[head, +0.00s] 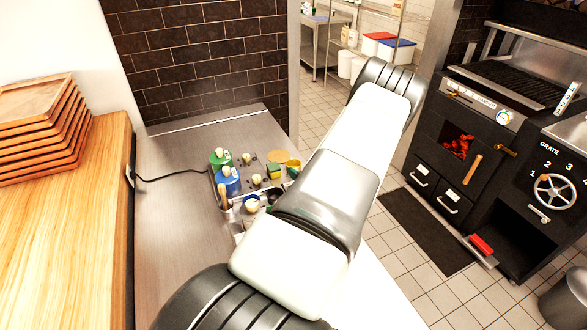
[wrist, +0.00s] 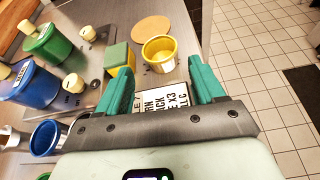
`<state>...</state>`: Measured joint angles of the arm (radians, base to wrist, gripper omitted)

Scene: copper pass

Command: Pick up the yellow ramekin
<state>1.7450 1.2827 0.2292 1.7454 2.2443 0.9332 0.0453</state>
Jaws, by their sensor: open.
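The yellow ramekin (wrist: 160,53) stands upright on the metal counter, near its right edge, in the wrist view; it looks empty. In the head view the yellow ramekin (head: 293,164) shows small, partly hidden by my arm. My gripper (wrist: 163,85) has teal fingers spread apart with nothing between them. The fingers point toward the ramekin, which lies just beyond and between the tips, apart from them. In the head view the gripper is mostly hidden behind my arm.
A yellow-green sponge (wrist: 120,57) stands just left of the ramekin, and a round tan disc (wrist: 151,29) lies behind it. Green (wrist: 47,44) and blue (wrist: 32,84) bottles and a blue cup (wrist: 46,137) are to the left. A printed label (wrist: 163,101) shows between the fingers. Floor lies right.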

